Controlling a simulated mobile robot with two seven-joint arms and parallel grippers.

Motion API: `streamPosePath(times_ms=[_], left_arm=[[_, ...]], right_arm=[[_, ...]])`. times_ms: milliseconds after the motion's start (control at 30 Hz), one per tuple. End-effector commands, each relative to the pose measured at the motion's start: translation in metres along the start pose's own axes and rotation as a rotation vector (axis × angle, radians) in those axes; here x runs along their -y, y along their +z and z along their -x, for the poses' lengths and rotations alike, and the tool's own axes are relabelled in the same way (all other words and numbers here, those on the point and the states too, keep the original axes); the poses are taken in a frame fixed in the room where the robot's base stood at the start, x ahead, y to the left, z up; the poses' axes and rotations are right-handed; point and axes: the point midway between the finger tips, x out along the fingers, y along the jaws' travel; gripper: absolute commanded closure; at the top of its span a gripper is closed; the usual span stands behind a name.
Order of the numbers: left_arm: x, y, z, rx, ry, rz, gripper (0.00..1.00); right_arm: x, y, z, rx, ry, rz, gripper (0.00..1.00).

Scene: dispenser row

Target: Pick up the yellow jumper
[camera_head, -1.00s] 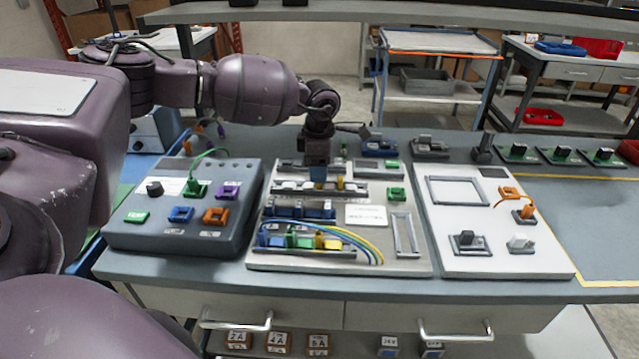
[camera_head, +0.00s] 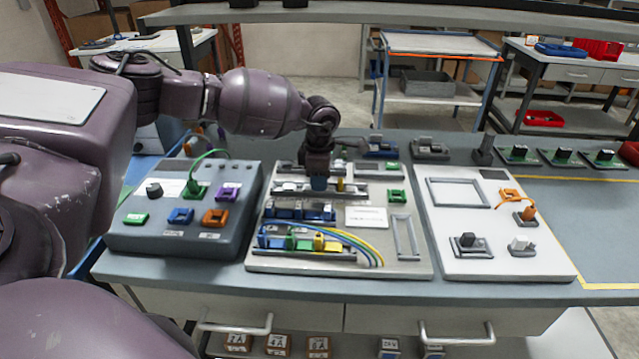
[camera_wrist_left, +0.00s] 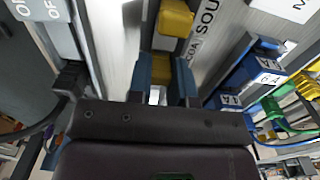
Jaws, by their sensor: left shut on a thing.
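My left gripper (camera_head: 319,184) is over the back row of the middle board, fingers pointing down. In the left wrist view its blue fingers (camera_wrist_left: 163,85) are shut on a yellow jumper (camera_wrist_left: 162,68), which shows between them. The fingers hide most of the jumper, and I cannot tell whether it is still seated in the row. A second yellow piece (camera_wrist_left: 175,20) stands just beyond the fingers, apart from them; it also shows right of the gripper in the head view (camera_head: 340,185). My right gripper is not in view.
The middle board (camera_head: 390,262) carries blue blocks (camera_head: 290,212) and curved wires in front of the gripper. A grey sloped box (camera_head: 140,240) with coloured connectors stands left. A white panel (camera_head: 465,220) stands right. The bench's far right is mostly clear.

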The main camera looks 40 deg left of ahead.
Motion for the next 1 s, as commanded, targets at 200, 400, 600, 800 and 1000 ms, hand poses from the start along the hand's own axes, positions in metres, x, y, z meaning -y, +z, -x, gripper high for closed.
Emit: streamPosePath(times_ms=[200,400,600,800,1000], left_arm=[[-0.001,0.000,0.010,0.002,0.002,0.000,1.00],[-0.001,0.000,0.046,0.003,0.005,0.001,1.00],[-0.001,0.000,0.099,0.003,0.005,0.000,1.00],[-0.001,0.000,0.147,0.002,0.005,0.000,1.00],[0.000,0.001,0.181,0.002,0.003,0.000,1.00]], right_arm=[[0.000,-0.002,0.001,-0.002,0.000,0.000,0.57],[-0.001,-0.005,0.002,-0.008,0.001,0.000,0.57],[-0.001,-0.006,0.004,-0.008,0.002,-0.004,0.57],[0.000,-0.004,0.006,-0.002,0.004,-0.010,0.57],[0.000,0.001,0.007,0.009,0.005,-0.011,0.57]])
